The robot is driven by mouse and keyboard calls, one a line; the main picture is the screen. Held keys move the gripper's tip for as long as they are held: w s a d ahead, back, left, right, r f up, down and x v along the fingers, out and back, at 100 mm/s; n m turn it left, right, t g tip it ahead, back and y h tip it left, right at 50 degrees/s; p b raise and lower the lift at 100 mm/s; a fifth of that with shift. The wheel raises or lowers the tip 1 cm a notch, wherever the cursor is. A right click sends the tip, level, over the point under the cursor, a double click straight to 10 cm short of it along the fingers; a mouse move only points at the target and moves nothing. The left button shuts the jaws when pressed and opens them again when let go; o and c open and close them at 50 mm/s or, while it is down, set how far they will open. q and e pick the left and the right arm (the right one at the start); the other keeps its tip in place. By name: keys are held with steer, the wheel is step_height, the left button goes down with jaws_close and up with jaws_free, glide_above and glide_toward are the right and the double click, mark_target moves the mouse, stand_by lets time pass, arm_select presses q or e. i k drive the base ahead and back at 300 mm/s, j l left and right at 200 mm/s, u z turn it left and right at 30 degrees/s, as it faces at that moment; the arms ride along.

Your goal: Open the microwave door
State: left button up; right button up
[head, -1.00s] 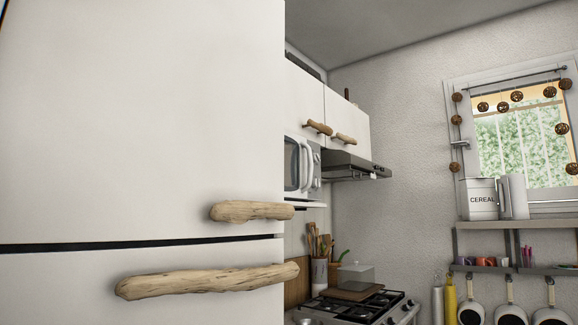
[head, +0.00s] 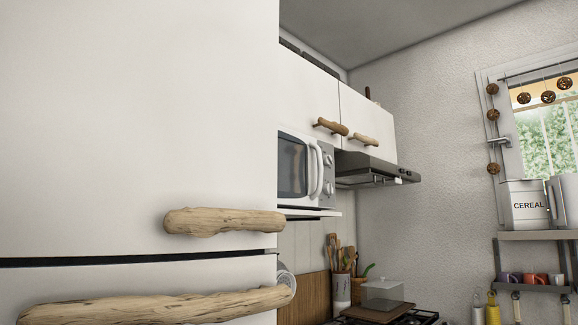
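The microwave (head: 308,168) is white with a dark door window and a vertical white door handle (head: 315,169). Control knobs sit on the panel to the right of the handle. Its door looks shut. It stands on a shelf under the wall cabinets, and its left part is hidden behind the fridge. Neither of my grippers shows in the head view.
A large white fridge (head: 130,110) with driftwood handles (head: 225,221) fills the left side, close to me. A range hood (head: 375,170) is right of the microwave. Below are a stove (head: 415,317), a utensil pot (head: 342,288) and a clear box (head: 383,293). Shelves hang at right.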

mark_target(300, 183)
steer(key=i+l, duration=0.2)
steer(key=l, duration=0.15)
steer(key=i+l+u, duration=0.1)
steer(key=l, duration=0.25)
steer(key=i+l, duration=0.3)
steer(key=i+l+u, duration=0.1)
steer(key=l, duration=0.35)
steer(key=i+l, duration=0.25)
steer(key=l, duration=0.15)
steer(key=i+l+u, duration=0.1)
steer(key=l, duration=0.3)
steer(key=i+l, duration=0.25)
steer(key=l, duration=0.15)
steer(key=u, duration=0.05)
